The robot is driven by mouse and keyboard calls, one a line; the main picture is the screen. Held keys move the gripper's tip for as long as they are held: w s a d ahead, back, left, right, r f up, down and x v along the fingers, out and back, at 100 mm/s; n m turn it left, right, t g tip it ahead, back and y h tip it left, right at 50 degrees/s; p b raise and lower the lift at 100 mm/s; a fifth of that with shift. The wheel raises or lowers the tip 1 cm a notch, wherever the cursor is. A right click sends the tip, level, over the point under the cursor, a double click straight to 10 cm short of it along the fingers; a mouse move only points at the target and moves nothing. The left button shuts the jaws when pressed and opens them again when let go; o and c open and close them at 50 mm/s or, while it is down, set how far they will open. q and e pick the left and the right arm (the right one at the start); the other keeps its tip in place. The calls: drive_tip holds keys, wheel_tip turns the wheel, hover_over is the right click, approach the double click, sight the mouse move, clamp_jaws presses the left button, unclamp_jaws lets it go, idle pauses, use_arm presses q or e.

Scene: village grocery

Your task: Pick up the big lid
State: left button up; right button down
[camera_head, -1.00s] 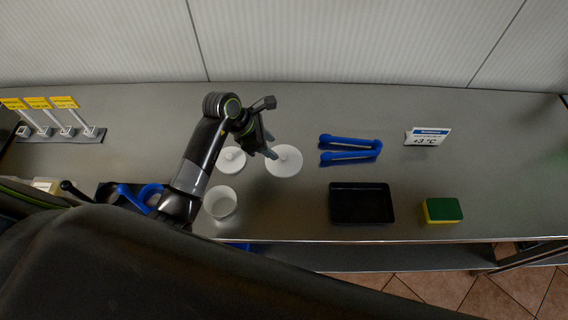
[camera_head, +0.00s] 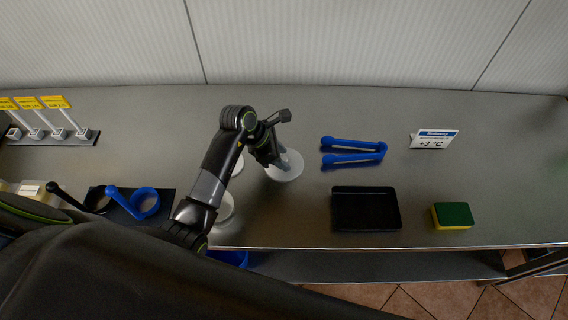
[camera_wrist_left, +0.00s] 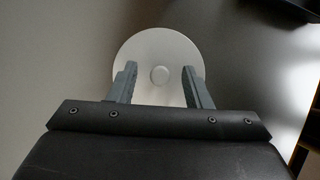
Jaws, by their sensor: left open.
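The big lid (camera_head: 289,170) is a white disc with a round knob, lying on the grey counter. It also shows in the left wrist view (camera_wrist_left: 157,48). My left gripper (camera_head: 279,163) is over the big lid and partly hides it in the head view. In the left wrist view its fingers (camera_wrist_left: 160,88) are open, one on each side of the knob and overlapping the disc; whether they touch it I cannot tell. A smaller white lid (camera_head: 238,165) and a white bowl (camera_head: 226,207) are partly hidden behind my left arm. My right gripper is not in view.
Blue tongs (camera_head: 352,158), a black tray (camera_head: 365,225), a green and yellow sponge (camera_head: 452,215) and a temperature sign (camera_head: 433,139) stand to the right. The back of the counter is clear.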

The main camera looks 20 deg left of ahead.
use_arm(q)
clamp_jaws()
